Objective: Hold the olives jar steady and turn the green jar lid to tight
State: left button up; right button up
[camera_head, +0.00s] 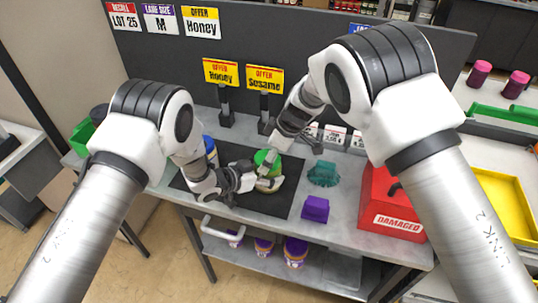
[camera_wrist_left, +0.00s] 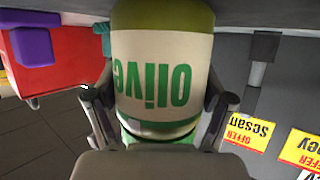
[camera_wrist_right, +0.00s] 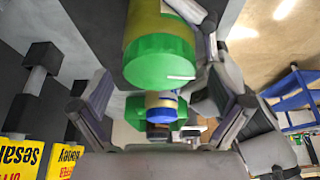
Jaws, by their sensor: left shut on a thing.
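The olives jar (camera_head: 270,184) stands on the dark mat, with its green lid (camera_head: 265,157) on top. In the left wrist view the jar (camera_wrist_left: 160,70) shows upside down, with green "olive" lettering on a pale label. My left gripper (camera_head: 246,182) is shut around the jar's body, one finger (camera_wrist_left: 160,112) on each side. My right gripper (camera_head: 268,150) is above the jar, near the lid. In the right wrist view its fingers (camera_wrist_right: 160,85) are spread apart either side of the green lid (camera_wrist_right: 160,60), with visible gaps. A white mark shows on the lid.
A teal lump (camera_head: 323,173) and a purple block (camera_head: 315,208) lie right of the mat (camera_head: 285,200). A red "DAMAGED" box (camera_head: 390,210) stands farther right. A blue container (camera_head: 209,147) stands behind my left gripper. Sign posts (camera_head: 225,105) stand at the back.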

jog(key=shift+r, duration=0.1)
jog(key=v, duration=1.2)
jog(key=shift+s+d, duration=0.1)
pick_arm(q)
jog(key=o, duration=1.5)
jog(key=shift+a, duration=0.1)
